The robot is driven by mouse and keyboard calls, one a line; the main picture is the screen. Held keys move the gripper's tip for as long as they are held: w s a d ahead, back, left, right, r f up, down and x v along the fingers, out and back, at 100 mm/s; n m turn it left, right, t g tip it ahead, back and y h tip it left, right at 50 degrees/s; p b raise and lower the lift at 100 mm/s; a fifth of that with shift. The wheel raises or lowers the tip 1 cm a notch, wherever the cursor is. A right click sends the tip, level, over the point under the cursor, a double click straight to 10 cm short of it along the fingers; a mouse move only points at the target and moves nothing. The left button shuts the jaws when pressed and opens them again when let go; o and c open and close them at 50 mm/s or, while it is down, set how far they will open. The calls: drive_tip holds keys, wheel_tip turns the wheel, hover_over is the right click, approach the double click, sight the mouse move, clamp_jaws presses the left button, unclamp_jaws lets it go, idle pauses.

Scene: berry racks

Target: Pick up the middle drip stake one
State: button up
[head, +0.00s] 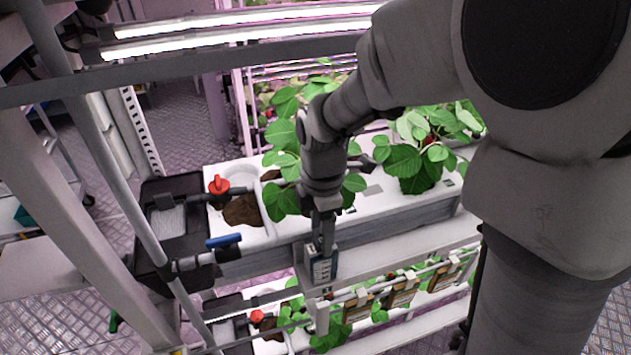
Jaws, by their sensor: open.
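No drip stake can be made out for certain in the head view. My gripper (322,244) points down at the front edge of the upper white planter trough (400,205), and it is open. Below, several brown-framed cards or packets hang in a row along the lower rail, with one in the middle (401,292) and one at the right (443,277). My arm hides part of the trough.
Leafy strawberry plants (413,165) fill the trough around my wrist. A red knob (218,185) and a blue valve handle (223,241) stand at the left by a black tank (165,235). A rack post (75,130) and lamp bars (240,38) border the space.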

drive_tip(key=shift+f, duration=0.5)
clamp_jaws()
drive_tip(key=shift+r, duration=0.15)
